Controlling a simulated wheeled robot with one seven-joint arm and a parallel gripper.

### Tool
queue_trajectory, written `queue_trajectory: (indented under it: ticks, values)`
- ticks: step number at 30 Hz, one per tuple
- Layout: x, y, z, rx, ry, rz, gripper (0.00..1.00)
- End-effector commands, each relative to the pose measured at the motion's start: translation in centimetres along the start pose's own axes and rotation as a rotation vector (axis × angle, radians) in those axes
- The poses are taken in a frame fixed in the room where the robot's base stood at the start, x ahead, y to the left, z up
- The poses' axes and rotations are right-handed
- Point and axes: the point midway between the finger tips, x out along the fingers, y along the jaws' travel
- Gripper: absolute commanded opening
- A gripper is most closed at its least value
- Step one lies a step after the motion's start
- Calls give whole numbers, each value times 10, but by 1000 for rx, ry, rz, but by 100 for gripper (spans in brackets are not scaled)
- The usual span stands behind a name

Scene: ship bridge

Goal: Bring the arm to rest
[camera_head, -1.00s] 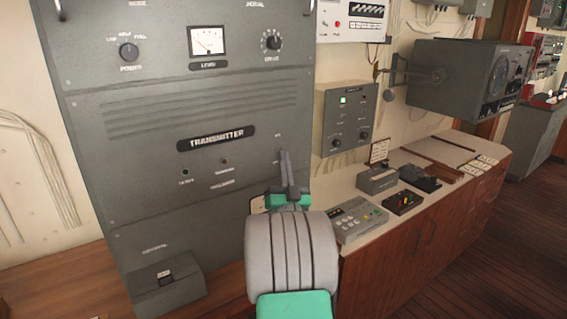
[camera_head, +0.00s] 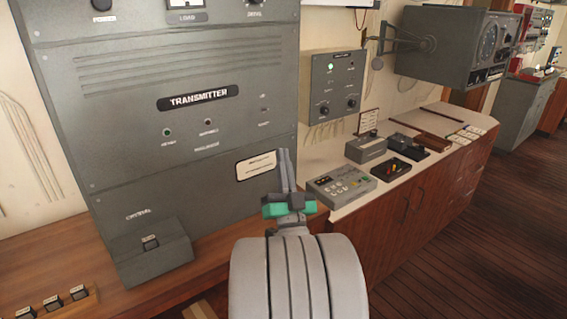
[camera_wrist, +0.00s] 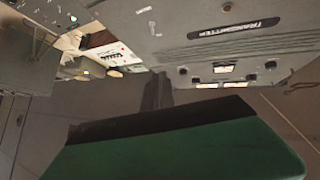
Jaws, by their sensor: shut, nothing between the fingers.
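My gripper (camera_head: 285,165) shows in the head view in front of the lower right of the grey transmitter cabinet. Its fingers are together and point up, with nothing between them. Below it are a green part and my grey arm links, in the lower middle of the picture. In the wrist view the dark fingers (camera_wrist: 157,90) stand beyond the green and black gripper body, close together.
The transmitter cabinet (camera_head: 120,100) stands behind my gripper on a wooden desk. To the right, a counter (camera_head: 350,203) bears a keypad box (camera_head: 340,186) and other devices. A grey instrument box (camera_head: 450,45) juts from the wall. Open plank floor (camera_head: 450,265) lies at right.

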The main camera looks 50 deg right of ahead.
Motion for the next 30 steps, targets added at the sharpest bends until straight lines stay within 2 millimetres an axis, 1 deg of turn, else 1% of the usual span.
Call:
queue_trajectory:
  ticks: [9,11,14,15,17,18,20,21,23,24,26,27,28,29,30]
  values:
    - [0,1,0,-2,0,2,0]
    - [0,1,0,-44,0,2,0]
    - [-3,33,25,-164,-113,124,0]
    - [-8,51,40,-206,-186,194,0]
    - [-23,80,68,-261,-324,306,0]
    - [-40,99,88,-291,-432,380,0]
    - [-73,123,118,-327,-611,480,0]
    - [-99,135,137,-345,-739,539,0]
    - [-140,145,160,-360,-934,611,0]
    - [-168,148,173,-364,-1067,648,0]
    - [-211,144,185,-357,-1266,685,0]
    - [-236,137,189,-348,-1392,698,0]
    - [-254,130,191,-337,-1485,701,0]
    - [-271,121,191,-324,-1574,696,0]
    - [-290,107,189,-307,-1687,679,0]
